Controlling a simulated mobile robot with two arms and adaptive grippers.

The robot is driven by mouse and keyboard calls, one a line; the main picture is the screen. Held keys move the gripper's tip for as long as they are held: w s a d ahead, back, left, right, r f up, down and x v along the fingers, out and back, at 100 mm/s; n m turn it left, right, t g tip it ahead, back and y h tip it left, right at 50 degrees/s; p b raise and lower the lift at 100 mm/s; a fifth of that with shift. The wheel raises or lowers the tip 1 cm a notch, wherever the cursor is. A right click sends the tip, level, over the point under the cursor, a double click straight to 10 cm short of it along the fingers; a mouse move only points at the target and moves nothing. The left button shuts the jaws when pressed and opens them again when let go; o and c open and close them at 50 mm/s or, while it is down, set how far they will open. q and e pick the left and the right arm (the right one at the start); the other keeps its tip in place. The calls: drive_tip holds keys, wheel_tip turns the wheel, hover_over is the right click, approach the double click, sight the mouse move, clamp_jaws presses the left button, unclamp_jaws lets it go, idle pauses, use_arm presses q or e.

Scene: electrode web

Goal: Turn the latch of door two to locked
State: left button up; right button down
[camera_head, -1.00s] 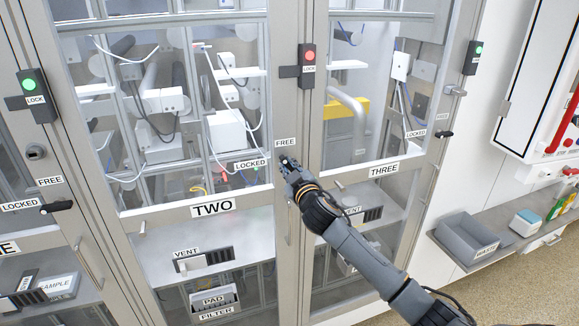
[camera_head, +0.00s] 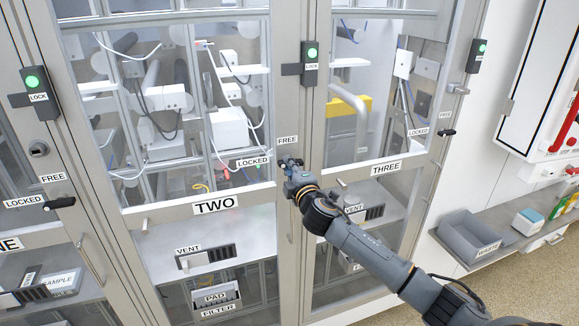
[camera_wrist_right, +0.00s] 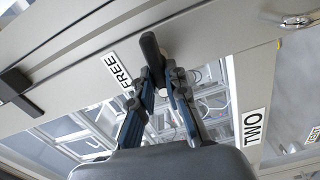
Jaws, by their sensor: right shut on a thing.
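Door two carries the label TWO (camera_head: 213,206) on its frame. Its latch (camera_wrist_right: 153,52) is a black handle on the right frame post, seen in the right wrist view. In the head view it is largely hidden by my gripper, beside the LOCKED label (camera_head: 253,161) and below the FREE label (camera_head: 287,140). My right gripper (camera_head: 289,168) is at this latch, and in the wrist view its fingers (camera_wrist_right: 165,77) are closed around the handle. The lock lamp (camera_head: 312,53) above shows green. My left gripper is out of view.
Door three, labelled THREE (camera_head: 385,168), is to the right, with its own black latch (camera_head: 447,132). Door one's latch (camera_head: 60,203) is at the left, by a LOCKED label. A grey waste bin (camera_head: 477,238) stands on a shelf at the right.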

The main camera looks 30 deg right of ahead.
drive_tip(key=shift+f+n, duration=0.1)
drive_tip(key=shift+n, duration=0.5)
drive_tip(key=c, duration=1.3)
unclamp_jaws()
drive_tip(key=shift+c, duration=0.2)
drive_tip(key=v, duration=1.2)
drive_tip(key=shift+a+f, duration=0.1)
drive_tip(key=shift+f, duration=0.05)
